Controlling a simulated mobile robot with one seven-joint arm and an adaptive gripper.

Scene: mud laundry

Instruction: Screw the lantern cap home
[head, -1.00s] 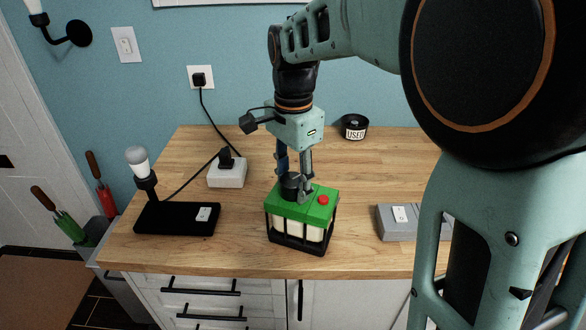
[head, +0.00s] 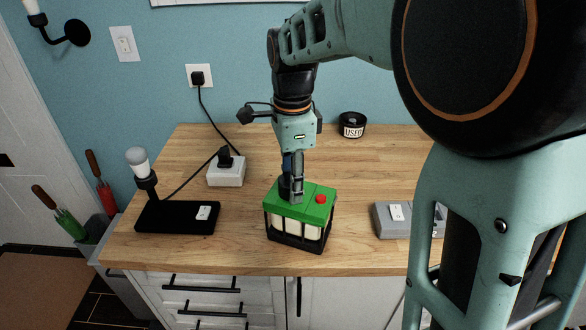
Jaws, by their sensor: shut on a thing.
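The lantern (head: 299,227) stands upright on the wooden counter, with a green top, a red button (head: 320,199), pale panels and a black frame. The dark cap (head: 285,188) is at the left part of the green top, mostly hidden behind my fingers. My gripper (head: 292,194) points down from above and is shut on the cap. One finger is in front, toward the camera, and hides the other. I cannot tell how far the cap is seated.
A black base with a bulb (head: 177,217) stands left, and a white socket box (head: 227,172) is behind it. A grey switch box (head: 393,222) is at the right. A black tub marked USED (head: 353,126) stands at the back. Bare counter (head: 350,175) lies right of the lantern.

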